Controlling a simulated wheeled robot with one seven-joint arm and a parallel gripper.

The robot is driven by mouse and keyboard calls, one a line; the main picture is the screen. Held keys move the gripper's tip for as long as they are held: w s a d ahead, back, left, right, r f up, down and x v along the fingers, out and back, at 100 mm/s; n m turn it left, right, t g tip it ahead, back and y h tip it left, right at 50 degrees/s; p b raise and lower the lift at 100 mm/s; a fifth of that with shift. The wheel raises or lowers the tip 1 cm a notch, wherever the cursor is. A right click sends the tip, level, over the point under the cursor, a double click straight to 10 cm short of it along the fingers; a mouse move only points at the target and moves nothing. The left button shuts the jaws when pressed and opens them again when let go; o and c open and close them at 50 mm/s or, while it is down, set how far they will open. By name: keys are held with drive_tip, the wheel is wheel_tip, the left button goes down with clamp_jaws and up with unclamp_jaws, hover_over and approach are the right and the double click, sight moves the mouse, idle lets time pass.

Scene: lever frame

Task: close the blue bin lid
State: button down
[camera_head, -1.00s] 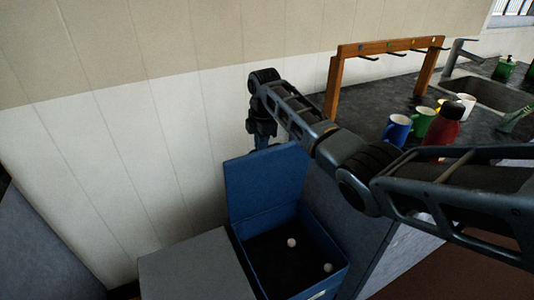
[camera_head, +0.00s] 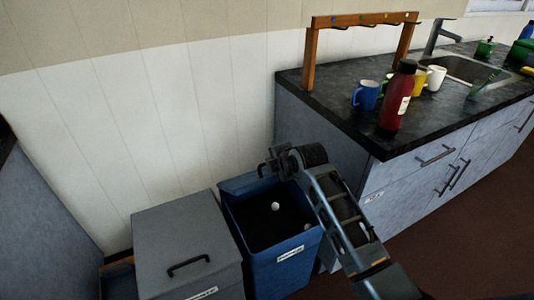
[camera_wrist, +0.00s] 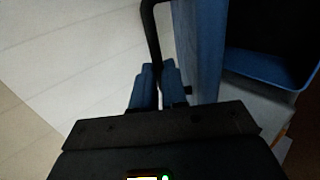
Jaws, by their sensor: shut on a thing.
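The blue bin (camera_head: 280,270) stands open beside the counter, with a pale label on its front. Its lid (camera_head: 238,183) is raised at the back edge; in the head view only a narrow strip shows, so its exact tilt is hard to tell. In the wrist view the lid (camera_wrist: 199,45) shows nearly edge-on, with the bin's dark inside to its right. My gripper (camera_wrist: 158,82) is shut on the lid's black handle (camera_wrist: 151,30). In the head view my wrist is above the bin's back right and the fingertips are not clear.
A grey bin (camera_head: 180,235) with a closed lid stands directly left. A white ball (camera_head: 275,206) shows inside the blue bin. The counter (camera_head: 345,118) with a red bottle (camera_head: 397,97), mugs and a wooden rack is close on the right. The wall is behind.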

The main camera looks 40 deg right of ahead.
drive_tip(key=s+a+f+t+h+b, duration=0.1)
drive_tip(key=s+f+t+b, duration=0.2)
drive_tip(key=f+b, duration=0.7)
drive_tip(key=s+a+f+t+b, duration=0.2)
drive_tip(key=s+f+b, duration=0.5)
drive_tip(key=b, duration=1.2)
wheel_tip(320, 180, down, 3)
drive_tip(key=shift+s+r+t+h, duration=0.15)
drive_tip(key=shift+s+t+h, duration=0.2)
drive_tip(key=shift+t, duration=0.35)
drive_tip(key=shift+a+f, duration=0.1)
drive_tip(key=shift+f, duration=0.25)
drive_tip(key=c, duration=1.4)
unclamp_jaws()
drive_tip(key=shift+c, duration=0.2)
drive_tip(key=v, duration=0.7)
drive_tip(key=shift+s+r+p, duration=0.35)
